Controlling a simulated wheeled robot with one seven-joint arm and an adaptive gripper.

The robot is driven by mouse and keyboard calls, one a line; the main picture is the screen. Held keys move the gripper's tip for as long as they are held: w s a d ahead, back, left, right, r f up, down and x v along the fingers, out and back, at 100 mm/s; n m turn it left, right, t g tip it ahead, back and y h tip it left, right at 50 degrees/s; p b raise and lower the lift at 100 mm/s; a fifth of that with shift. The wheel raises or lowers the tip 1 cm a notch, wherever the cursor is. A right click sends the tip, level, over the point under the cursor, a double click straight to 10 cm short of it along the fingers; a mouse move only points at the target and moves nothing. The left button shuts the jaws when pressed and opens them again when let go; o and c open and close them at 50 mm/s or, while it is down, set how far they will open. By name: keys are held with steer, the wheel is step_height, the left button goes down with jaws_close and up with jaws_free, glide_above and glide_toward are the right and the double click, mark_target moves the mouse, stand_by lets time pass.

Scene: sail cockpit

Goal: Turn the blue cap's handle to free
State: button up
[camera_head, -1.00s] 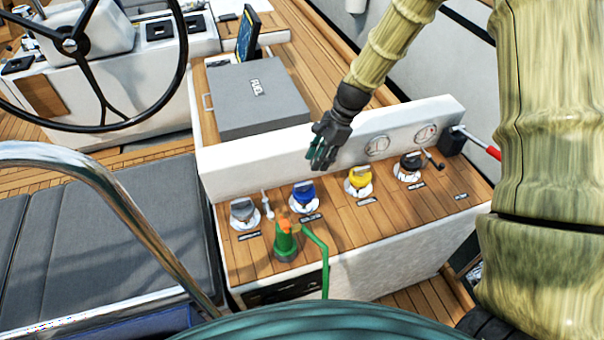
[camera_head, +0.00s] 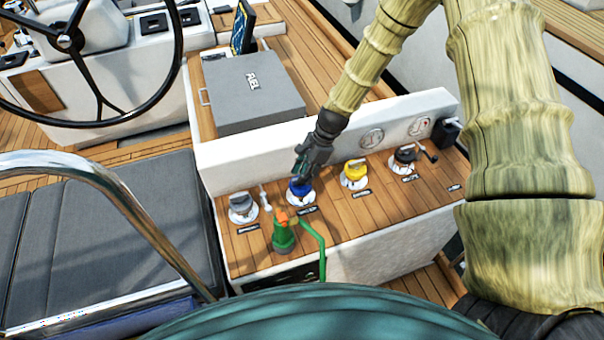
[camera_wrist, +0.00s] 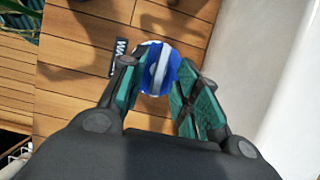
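The blue cap (camera_head: 300,188) sits on a white round base on the wooden deck panel, second from the left in a row of caps. In the wrist view the blue cap (camera_wrist: 158,70) shows between my fingertips, with a pale grey bar-shaped handle (camera_wrist: 159,68) across its top. My gripper (camera_head: 302,170) is just above and behind the cap in the head view. In the wrist view my gripper (camera_wrist: 158,95) is open, one finger on each side of the cap. I cannot tell whether either finger touches it.
A grey cap (camera_head: 240,204) stands left of the blue one; a yellow cap (camera_head: 354,172) and a black cap with a crank (camera_head: 405,157) stand right. A green bottle with an orange top (camera_head: 284,235) stands in front. A white upright wall (camera_head: 240,155) runs close behind.

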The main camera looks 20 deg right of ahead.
steer(key=shift+a+f, duration=0.3)
steer(key=shift+f, duration=0.35)
jaws_close()
